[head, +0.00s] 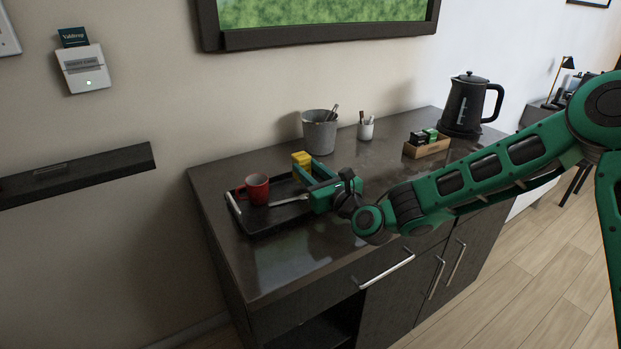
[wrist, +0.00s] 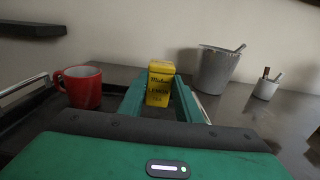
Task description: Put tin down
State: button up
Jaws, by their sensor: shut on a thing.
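A yellow tin (head: 301,158) with a dark label is held between the fingers of my gripper (head: 305,174). In the wrist view the tin (wrist: 160,84) stands upright between the two green fingers (wrist: 160,100), which are shut on it. In the head view the gripper is over the right part of the black tray (head: 264,226). I cannot tell whether the tin touches the tray; its lower part is hidden by the fingers.
A red mug (head: 257,189) stands on the tray, left of my gripper, near a silver spoon (head: 289,200). A grey bucket (head: 319,135) and a small cup (head: 365,130) stand behind. A wooden box (head: 427,147) and black kettle (head: 467,108) stand to the right. The counter's front is clear.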

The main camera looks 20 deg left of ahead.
jog(key=shift+f, duration=1.2)
jog(key=o, duration=1.1)
jog(key=shift+c, duration=0.2)
jog(key=v, duration=1)
jog(key=shift+s+d, duration=0.2)
jog(key=shift+s, duration=0.1)
jog(key=shift+s+d+r, duration=0.1)
jog(key=shift+s+d, duration=0.3)
jog(key=shift+d, duration=0.1)
